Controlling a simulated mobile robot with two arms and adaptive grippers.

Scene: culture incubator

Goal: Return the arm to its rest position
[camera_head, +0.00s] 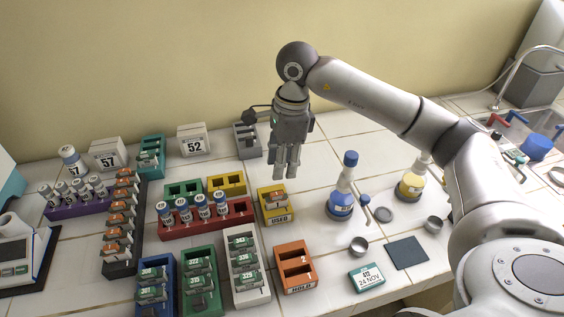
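My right arm reaches in from the right edge and bends down at its wrist near the back wall. My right gripper (285,176) points down over the bench, behind the yellow USED block (274,218) and left of the blue-capped flask (341,206). Its two fingers look close together with nothing visible between them, but I cannot tell whether they are open or shut. It appears to be above the tiles and apart from the objects. My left gripper is not in view.
Racks of vials and labelled cassettes fill the left, including a red rack (236,219) and white rack (229,276). An orange HOLD block (295,288) stands in front. A yellow-filled flask (411,184) and dark mat (408,253) are right. Tiles between gripper and flasks look clear.

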